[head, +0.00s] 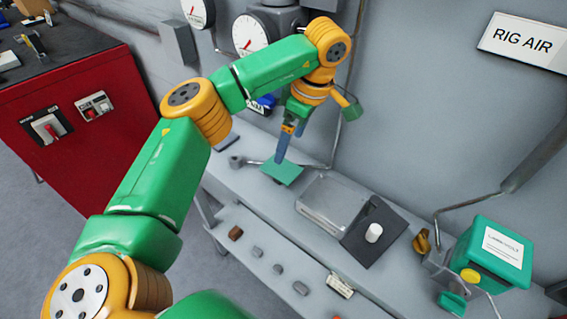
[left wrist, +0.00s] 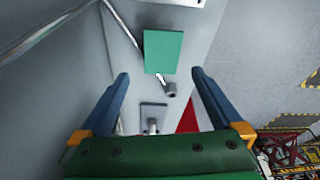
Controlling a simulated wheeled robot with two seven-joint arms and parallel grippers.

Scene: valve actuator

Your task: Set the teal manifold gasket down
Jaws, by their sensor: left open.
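The teal manifold gasket (head: 282,173) is a flat teal plate lying on the grey bench (head: 262,200) in the head view. It also shows in the left wrist view as a teal rectangle (left wrist: 163,52), ahead of the fingertips and between their lines. My left gripper (head: 279,158) points down at the gasket's far edge in the head view. In the left wrist view its blue fingers (left wrist: 160,74) are spread wide with nothing between them. Whether a fingertip touches the gasket is hard to tell. My right gripper does not show.
A grey metal block (head: 325,200) and a dark slanted plate with a white knob (head: 373,233) stand right of the gasket. A teal labelled box (head: 495,250) is farther right. A grey rod-like tool (head: 236,161) lies to the left. Small parts lie on the lower shelf.

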